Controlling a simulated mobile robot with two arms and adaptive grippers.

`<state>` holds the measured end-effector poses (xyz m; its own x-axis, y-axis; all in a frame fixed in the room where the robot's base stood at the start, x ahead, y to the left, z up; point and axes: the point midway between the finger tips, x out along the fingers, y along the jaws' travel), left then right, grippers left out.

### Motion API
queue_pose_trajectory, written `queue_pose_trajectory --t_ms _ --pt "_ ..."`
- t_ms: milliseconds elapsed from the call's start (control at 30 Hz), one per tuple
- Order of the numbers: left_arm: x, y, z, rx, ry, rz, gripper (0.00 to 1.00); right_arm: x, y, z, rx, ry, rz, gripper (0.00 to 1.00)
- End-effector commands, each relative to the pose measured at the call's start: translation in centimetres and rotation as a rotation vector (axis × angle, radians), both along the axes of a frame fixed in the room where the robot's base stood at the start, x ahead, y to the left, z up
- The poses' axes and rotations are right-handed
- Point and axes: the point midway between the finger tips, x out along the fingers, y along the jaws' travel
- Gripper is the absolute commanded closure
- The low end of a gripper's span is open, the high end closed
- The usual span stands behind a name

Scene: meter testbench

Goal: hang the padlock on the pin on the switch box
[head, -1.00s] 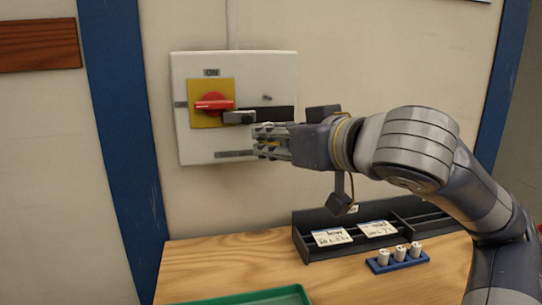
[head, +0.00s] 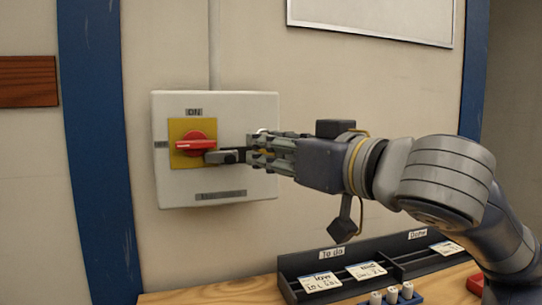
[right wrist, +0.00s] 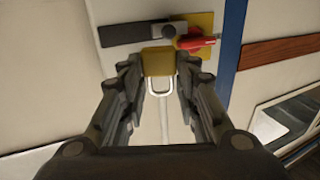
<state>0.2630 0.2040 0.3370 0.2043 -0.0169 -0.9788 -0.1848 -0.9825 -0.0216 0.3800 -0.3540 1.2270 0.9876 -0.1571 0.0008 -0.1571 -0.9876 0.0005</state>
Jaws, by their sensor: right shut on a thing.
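The white switch box (head: 215,195) hangs on the wall, with a red rotary handle (head: 195,144) on a yellow plate. My right gripper (head: 256,150) is in front of the box's right part, shut on the brass padlock (head: 263,159). In the right wrist view, which is upside down, the padlock body (right wrist: 158,61) sits between the fingertips, its pale shackle (right wrist: 160,86) pointing up in the room. I cannot tell whether the shackle touches the pin. My left gripper is out of view.
A black bar with a grey piece (head: 224,157) crosses the box beside the handle. Below stand a black sorting tray (head: 292,268) with labelled cards and a rack of white cylinders (head: 391,296) on the wooden table (head: 215,292). A blue post (head: 95,150) stands left.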

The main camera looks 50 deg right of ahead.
Motion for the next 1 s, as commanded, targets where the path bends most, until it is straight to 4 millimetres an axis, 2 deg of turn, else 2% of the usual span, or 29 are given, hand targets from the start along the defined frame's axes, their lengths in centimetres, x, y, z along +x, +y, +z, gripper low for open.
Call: queue_pose_trajectory --t_ms 1000 --pt "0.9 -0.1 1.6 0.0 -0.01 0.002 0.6 4.4 -2.4 -0.5 0.001 0.001 0.001 0.96"
